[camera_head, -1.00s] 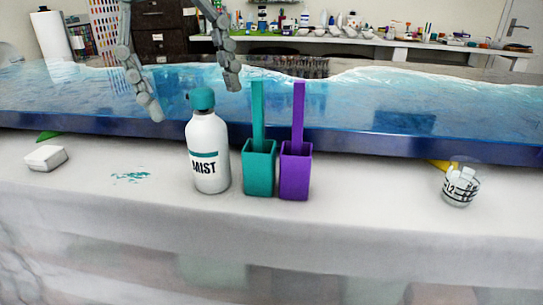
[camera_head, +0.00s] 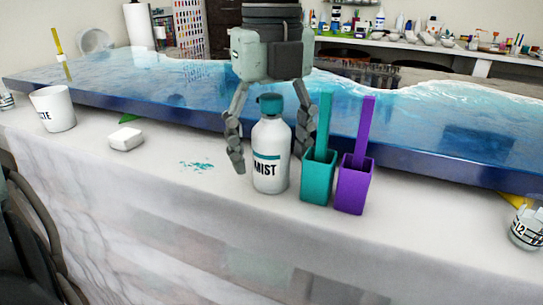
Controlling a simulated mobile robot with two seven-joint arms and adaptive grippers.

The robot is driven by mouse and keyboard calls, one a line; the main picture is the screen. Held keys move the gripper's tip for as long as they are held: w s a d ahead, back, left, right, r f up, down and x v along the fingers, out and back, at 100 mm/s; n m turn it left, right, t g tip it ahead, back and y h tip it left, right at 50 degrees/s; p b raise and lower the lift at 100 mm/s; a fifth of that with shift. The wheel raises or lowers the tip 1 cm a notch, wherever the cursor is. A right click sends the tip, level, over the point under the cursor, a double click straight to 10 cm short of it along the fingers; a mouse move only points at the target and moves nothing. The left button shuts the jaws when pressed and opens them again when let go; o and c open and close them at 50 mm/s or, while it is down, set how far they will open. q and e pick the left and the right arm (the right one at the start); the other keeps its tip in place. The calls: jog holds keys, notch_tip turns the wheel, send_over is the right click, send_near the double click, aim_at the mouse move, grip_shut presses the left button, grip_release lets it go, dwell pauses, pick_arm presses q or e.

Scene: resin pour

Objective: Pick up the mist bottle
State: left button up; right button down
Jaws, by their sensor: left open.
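The mist bottle (camera_head: 270,160) stands upright on the white-covered table; it is white with a teal cap and a teal band above the word MIST. My left gripper (camera_head: 268,155) is above and around it, pointing down. Its fingers are spread, one on the left of the bottle and one on the right, partly behind it. The left finger shows a small gap to the bottle; whether the right finger touches cannot be told. My right gripper is not in view.
A teal holder (camera_head: 318,180) stands close on the bottle's right, with a purple holder (camera_head: 354,186) beside it. A white block (camera_head: 126,139), a white cup (camera_head: 54,108) and a teal smear (camera_head: 197,166) are to the left. A blue resin slab (camera_head: 150,95) runs behind.

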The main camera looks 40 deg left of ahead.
pick_arm(q)
jog(key=shift+f, duration=0.15)
jog(key=c, duration=1.4)
jog(key=shift+c, duration=0.3)
jog(key=shift+r, duration=0.2)
